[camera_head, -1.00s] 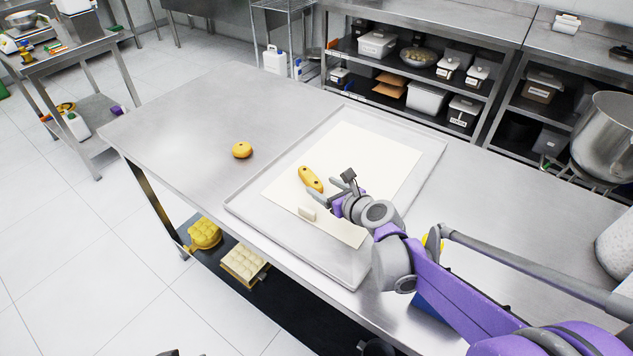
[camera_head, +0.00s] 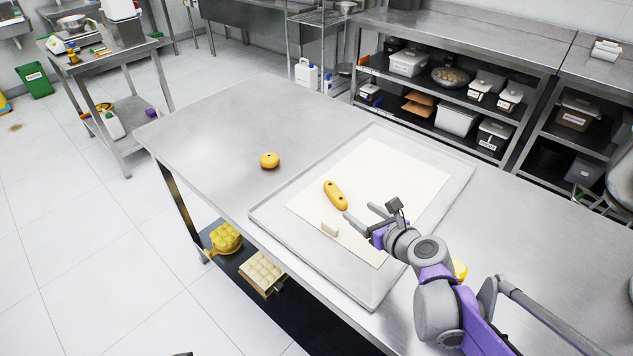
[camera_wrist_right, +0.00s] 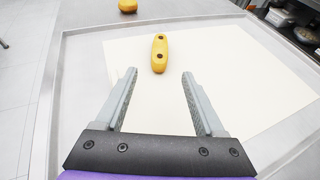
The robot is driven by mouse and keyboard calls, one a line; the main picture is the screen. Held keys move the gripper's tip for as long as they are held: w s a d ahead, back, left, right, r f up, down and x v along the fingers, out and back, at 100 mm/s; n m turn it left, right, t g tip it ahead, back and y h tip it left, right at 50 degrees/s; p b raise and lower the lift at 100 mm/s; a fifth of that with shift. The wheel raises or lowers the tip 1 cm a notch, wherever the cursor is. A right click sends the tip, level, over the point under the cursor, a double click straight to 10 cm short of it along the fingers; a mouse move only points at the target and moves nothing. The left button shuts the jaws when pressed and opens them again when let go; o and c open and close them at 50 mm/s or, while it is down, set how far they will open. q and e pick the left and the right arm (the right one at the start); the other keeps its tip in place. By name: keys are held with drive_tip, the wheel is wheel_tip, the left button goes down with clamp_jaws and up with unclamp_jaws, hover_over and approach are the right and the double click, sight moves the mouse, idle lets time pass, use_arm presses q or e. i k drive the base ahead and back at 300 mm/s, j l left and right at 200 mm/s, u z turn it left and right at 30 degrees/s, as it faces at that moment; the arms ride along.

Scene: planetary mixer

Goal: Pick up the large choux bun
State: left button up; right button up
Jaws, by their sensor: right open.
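A round golden choux bun (camera_head: 269,160) sits on the bare steel table, left of the baking tray; its edge also shows at the top of the right wrist view (camera_wrist_right: 128,5). A long golden éclair-shaped piece (camera_head: 335,195) with dark holes lies on the pale sheet in the tray. My right gripper (camera_head: 358,211) is open and empty above the sheet, near the éclair's lower right end. In the right wrist view its fingers (camera_wrist_right: 159,75) stand apart, with the éclair beyond them.
The tray (camera_head: 262,216) has a raised rim. A yellow item (camera_head: 460,270) is partly hidden behind my right arm. Yellow and cream moulds (camera_head: 262,272) lie on the shelf below.

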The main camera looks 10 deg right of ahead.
sight(269, 160)
drive_tip(key=i+j+z, duration=0.25)
drive_tip(key=i+j, duration=0.15)
drive_tip(key=i+j+z, duration=0.3)
drive_tip(key=i+j, duration=0.1)
drive_tip(key=j, duration=0.1)
